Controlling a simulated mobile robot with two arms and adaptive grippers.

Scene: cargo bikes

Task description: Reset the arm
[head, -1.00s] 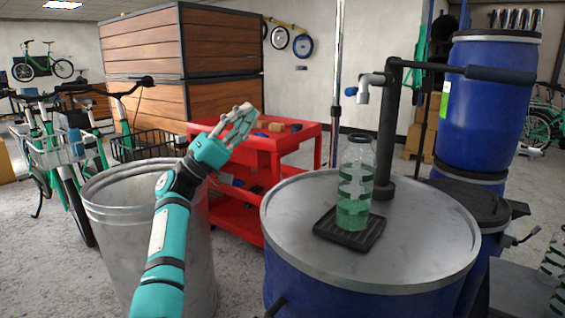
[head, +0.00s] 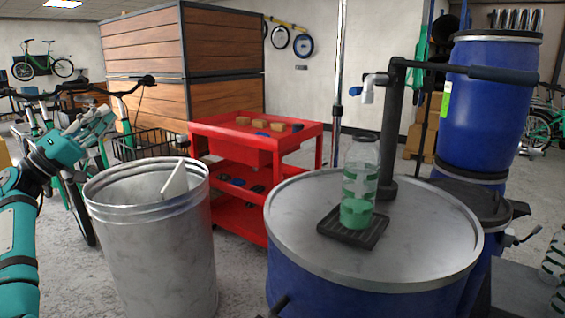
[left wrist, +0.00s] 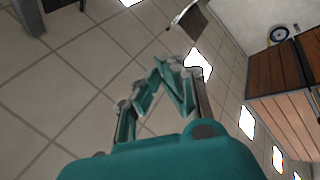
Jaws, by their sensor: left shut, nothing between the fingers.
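My left gripper (head: 100,124) is at the left side of the head view, raised in front of the parked green bikes. It is shut and empty, to the left of the metal bin and touching nothing that I can see. In the left wrist view the closed fingers (left wrist: 160,85) point up toward the tiled ceiling. My right gripper is not in either view.
A metal bin (head: 150,240) with a white piece (head: 175,180) inside stands nearby. Behind it is a red cart (head: 240,158). A blue drum (head: 370,262) carries a bottle (head: 359,185) on a black tray (head: 345,232) beside a tap (head: 367,90). Green bikes (head: 125,120) stand at left.

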